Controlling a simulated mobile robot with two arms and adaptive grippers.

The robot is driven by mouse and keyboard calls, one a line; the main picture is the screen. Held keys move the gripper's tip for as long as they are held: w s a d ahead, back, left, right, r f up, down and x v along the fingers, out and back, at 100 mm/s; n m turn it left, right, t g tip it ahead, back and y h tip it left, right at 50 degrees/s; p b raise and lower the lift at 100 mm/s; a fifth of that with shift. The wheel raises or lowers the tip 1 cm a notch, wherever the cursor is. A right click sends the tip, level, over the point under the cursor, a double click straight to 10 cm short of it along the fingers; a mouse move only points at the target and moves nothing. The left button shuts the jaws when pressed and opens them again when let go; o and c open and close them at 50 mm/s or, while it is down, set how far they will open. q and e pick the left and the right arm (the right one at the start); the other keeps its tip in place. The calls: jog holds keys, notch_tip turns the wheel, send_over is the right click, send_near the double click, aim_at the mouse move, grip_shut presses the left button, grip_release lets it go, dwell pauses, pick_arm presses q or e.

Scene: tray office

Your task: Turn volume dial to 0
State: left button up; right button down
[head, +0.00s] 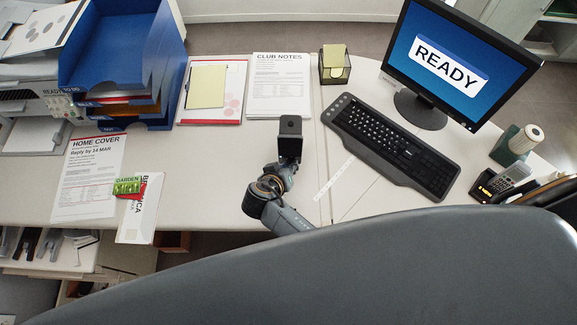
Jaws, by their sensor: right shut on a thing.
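My right gripper (290,138) is over the desk, in front of the club notes sheet and left of the keyboard. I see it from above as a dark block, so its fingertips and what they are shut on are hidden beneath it. I cannot make out a volume dial or its setting in the head view. My left gripper is not in view.
The monitor (445,62) reads READY, behind the black keyboard (395,142). A telephone (508,180) and a green object with a cream top (516,145) stand at right. Blue trays (112,50), a printer (30,100) and papers (90,175) fill the left.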

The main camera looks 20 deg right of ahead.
jog(key=c, duration=1.2)
grip_release()
